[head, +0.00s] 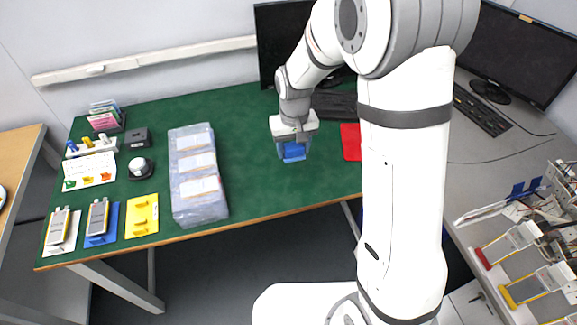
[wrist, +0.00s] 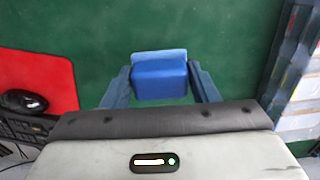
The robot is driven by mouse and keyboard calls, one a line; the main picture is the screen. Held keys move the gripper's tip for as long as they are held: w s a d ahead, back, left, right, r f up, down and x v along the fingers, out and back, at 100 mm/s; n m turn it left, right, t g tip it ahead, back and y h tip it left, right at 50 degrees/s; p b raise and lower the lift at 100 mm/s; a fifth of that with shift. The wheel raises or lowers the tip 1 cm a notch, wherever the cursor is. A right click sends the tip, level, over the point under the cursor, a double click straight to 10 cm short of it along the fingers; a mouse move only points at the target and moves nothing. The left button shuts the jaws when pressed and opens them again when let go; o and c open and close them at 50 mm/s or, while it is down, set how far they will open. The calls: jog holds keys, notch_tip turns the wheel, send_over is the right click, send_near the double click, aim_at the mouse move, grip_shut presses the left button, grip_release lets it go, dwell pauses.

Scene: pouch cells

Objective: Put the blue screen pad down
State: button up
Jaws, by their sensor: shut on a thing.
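The blue screen pad (head: 293,152) is between the fingers of my gripper (head: 292,158), over the green table to the right of the clear boxes. In the wrist view the blue screen pad (wrist: 160,80) is a blue block with a lighter blue flat edge behind it. The fingers of my gripper (wrist: 161,88) are shut on its left and right sides. Green table surface shows around the pad. I cannot tell whether its underside touches the table.
The green table (head: 260,190) is clear around the pad. Clear boxes (head: 197,175) stand to the left. A red mat (head: 351,142) lies to the right, near a keyboard (head: 335,104) and monitor (head: 275,45). Pouch cells on coloured pads (head: 102,222) and a yellow pad (head: 141,216) are at far left.

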send_over(292, 177)
notch_tip(292, 177, down, 6)
jog(key=shift+w+d+r, duration=0.1)
jog(key=shift+r, duration=0.15)
jog(key=shift+f+p, duration=0.45)
jog(key=shift+f, duration=1.55)
jog(key=shift+f, duration=0.1)
jog(key=o, duration=1)
